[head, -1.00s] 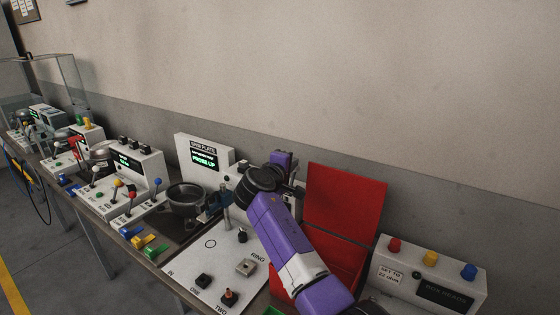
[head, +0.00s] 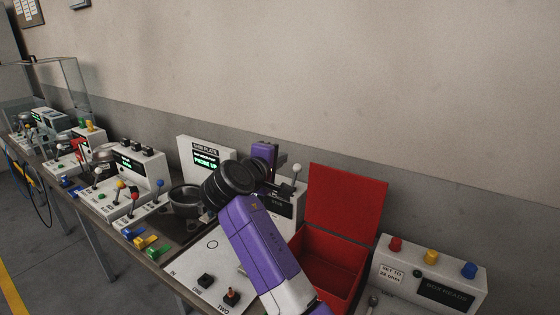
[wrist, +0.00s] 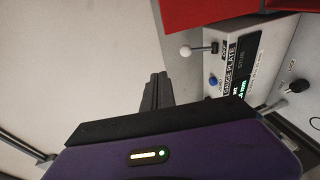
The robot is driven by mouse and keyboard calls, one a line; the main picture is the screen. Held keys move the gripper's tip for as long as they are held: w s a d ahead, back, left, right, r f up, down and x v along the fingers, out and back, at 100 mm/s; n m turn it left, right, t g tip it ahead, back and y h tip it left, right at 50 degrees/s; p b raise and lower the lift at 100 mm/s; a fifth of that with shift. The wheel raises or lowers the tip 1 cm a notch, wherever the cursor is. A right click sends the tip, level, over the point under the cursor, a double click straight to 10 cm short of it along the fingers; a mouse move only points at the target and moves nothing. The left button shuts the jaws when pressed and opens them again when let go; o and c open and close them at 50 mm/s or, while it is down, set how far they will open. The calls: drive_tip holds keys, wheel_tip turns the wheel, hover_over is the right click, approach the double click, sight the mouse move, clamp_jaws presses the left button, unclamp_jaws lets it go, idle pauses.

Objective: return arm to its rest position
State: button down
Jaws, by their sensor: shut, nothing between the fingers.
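In the wrist view my gripper (wrist: 157,88) shows as dark fingers close together, shut and empty. The fingers point toward the plain wall and appear to touch nothing. The gauge plate box (wrist: 240,75) stands to their right in that view, sideways, with a white-knobbed lever and a blue button.
An open red box (head: 330,262) stands right of my arm, its lid (head: 345,205) raised. A white box with red, yellow and blue knobs (head: 430,270) is at the right. The wall area above is free.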

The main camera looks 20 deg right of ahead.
idle(0.4)
drive_tip(key=w+a+r+t+y, duration=0.25)
drive_tip(key=a+t+y, duration=0.2)
drive_tip(key=a, duration=0.25)
drive_tip(key=s+a+f+m+t+y, duration=0.1)
drive_tip(key=s+a+f+t+y, duration=0.15)
drive_tip(key=s+f, duration=0.5)
drive_tip(key=s+a+f+m+t+y, duration=0.1)
drive_tip(key=s+a+f+y, duration=0.25)
drive_tip(key=s+f, duration=0.45)
drive_tip(key=s+d+f+m+g, duration=0.1)
drive_tip(key=s+f+m, duration=0.1)
drive_tip(key=s, duration=1.3)
drive_tip(key=s+d+f+m+g, duration=0.1)
drive_tip(key=s+d+f+m, duration=0.1)
drive_tip(key=s, duration=1.3)
drive_tip(key=s+d+f+m+g, duration=0.1)
drive_tip(key=s+d+f+m, duration=0.1)
drive_tip(key=s, duration=1.3)
drive_tip(key=shift+s+d+f+g+y, duration=0.15)
drive_tip(key=shift+s+f+g+y, duration=0.15)
drive_tip(key=shift+g+y, duration=0.1)
